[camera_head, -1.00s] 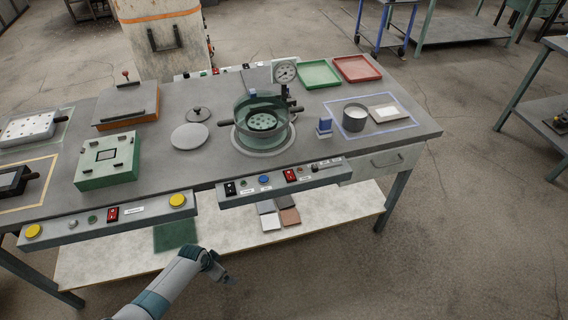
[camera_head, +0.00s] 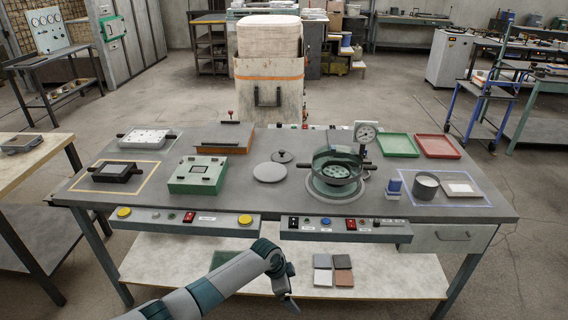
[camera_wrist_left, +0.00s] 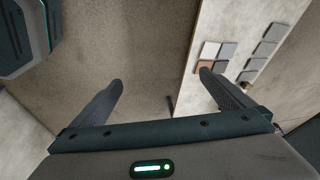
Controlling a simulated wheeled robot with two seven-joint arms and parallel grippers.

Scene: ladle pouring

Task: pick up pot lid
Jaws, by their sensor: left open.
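The dark pot (camera_head: 338,167) with side handles sits on a round base and has a perforated, greenish inside. My left gripper (camera_head: 291,300) is low in front of the bench, below the tabletop and well away from the lid. In the left wrist view its two fingers (camera_wrist_left: 162,80) are apart with nothing between them. My right gripper is not in view.
A control panel (camera_head: 345,230) runs along the bench front. A gauge (camera_head: 366,133) stands behind the pot. A green box (camera_head: 198,175) is left of the plate. Green (camera_head: 398,146) and red (camera_head: 437,147) trays are at back right. A lower shelf (camera_head: 190,262) holds several tiles.

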